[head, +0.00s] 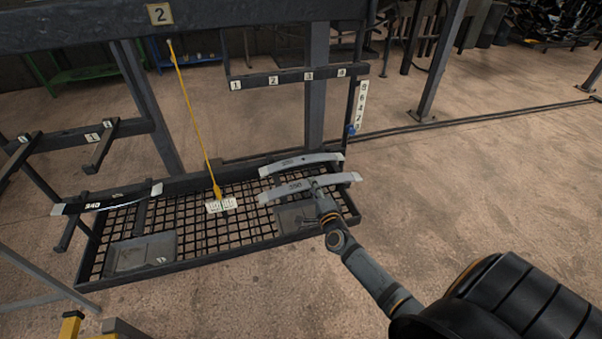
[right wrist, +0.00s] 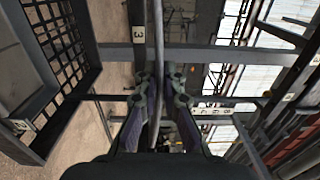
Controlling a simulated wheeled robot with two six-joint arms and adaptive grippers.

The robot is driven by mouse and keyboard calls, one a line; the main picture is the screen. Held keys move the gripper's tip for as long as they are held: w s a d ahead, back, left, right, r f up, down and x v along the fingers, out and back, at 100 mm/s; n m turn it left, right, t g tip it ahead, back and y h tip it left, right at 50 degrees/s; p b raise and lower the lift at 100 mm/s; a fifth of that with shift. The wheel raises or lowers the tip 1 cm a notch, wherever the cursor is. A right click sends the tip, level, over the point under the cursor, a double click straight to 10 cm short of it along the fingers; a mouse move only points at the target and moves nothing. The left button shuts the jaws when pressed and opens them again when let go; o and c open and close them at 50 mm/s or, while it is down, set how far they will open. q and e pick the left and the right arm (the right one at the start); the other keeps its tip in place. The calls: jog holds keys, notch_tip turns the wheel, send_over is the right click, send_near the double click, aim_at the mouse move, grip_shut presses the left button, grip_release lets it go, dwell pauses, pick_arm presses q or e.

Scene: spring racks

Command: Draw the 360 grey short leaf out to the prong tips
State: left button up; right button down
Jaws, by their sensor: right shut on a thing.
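A grey curved short leaf (head: 330,180) lies across the right part of the low rack, its number too blurred to read surely. A second grey leaf (head: 300,163) sits just behind it, its number also unclear. My right gripper (head: 315,186) reaches the front leaf from the front and is shut on it near its middle. In the right wrist view my fingers (right wrist: 158,95) pinch the leaf's narrow edge (right wrist: 158,45). Prongs under these two leaves are mostly hidden. My left gripper is not in view.
A dark leaf marked 340 (head: 125,195) hangs at the left near bare prongs (head: 100,146). A mesh tray (head: 180,238) lies below, with plates on it. A yellow pointer (head: 196,118) hangs down to a white scale tag (head: 221,204). Floor at the right is clear.

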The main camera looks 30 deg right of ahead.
jog(key=c, duration=1.4)
grip_release()
jog(key=shift+f, duration=0.1)
jog(key=shift+s+f, duration=0.1)
jog(key=shift+f, duration=0.05)
jog(key=v, duration=1.1)
jog(key=shift+s, duration=0.4)
